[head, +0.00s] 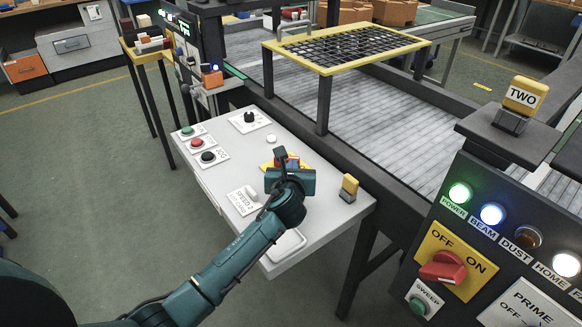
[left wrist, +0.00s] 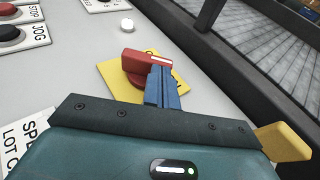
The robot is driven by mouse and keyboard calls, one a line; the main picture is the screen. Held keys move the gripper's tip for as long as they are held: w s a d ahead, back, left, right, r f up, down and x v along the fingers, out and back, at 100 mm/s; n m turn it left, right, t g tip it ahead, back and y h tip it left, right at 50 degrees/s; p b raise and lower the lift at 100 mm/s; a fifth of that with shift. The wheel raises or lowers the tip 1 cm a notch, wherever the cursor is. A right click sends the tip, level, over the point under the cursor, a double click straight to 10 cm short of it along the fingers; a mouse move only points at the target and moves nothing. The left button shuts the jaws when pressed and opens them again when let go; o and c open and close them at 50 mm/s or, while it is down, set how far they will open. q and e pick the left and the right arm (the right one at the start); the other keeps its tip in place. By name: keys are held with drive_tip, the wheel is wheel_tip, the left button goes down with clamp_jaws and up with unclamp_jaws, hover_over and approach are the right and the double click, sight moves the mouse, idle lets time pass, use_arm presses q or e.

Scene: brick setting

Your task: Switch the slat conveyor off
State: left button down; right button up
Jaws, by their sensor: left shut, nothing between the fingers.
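The slat conveyor (head: 388,133), with grey slats, runs behind a white control desk (head: 222,173). On the desk a red rotary handle (left wrist: 138,58) sits on a yellow plate (left wrist: 112,76); in the head view the handle (head: 293,161) is partly hidden by my gripper. My left gripper (head: 281,157) is over this plate. In the left wrist view its blue fingers (left wrist: 161,88) are shut and empty, right up against or just beside the handle's near side; contact cannot be told. The plate's lettering is hidden. My right gripper is not in view.
Red and black buttons (head: 208,156), a black knob (head: 249,117) and a yellow block (head: 349,187) surround the handle. A dark panel at right has another red switch (head: 443,267) marked OFF and ON, and lit lamps. A yellow-framed grid (head: 346,46) stands over the conveyor.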

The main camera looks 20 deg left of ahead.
use_arm(q)
drive_tip(key=shift+w+d+n+y, duration=0.15)
drive_tip(key=shift+n+y, duration=0.35)
drive_tip(key=shift+y, duration=0.1)
drive_tip(key=shift+w+d+r+n+g+y+p, duration=0.1)
drive_tip(key=shift+w+d+n+g+y+p, duration=0.25)
drive_tip(key=shift+n+y, duration=0.35)
drive_tip(key=shift+w+d+r+n+g+y+p, duration=0.1)
drive_tip(key=shift+d+n+g+y, duration=0.05)
drive_tip(key=shift+n+g+y, duration=0.55)
drive_tip(key=shift+w+d+t+p, duration=0.25)
drive_tip(key=shift+w+p, duration=0.3)
drive_tip(key=shift+p, duration=0.25)
drive_tip(key=shift+w+d+f+p, duration=0.1)
drive_tip(key=shift+w+p, duration=0.3)
drive_tip(key=shift+w, duration=0.2)
drive_tip(key=shift+w+a+f, duration=0.1)
drive_tip(key=shift+w+a, duration=0.1)
drive_tip(key=shift+w, duration=1.1)
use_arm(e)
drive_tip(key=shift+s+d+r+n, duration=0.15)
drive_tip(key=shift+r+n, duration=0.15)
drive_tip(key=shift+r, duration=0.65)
use_arm(q)
drive_tip(key=shift+w+a, duration=0.1)
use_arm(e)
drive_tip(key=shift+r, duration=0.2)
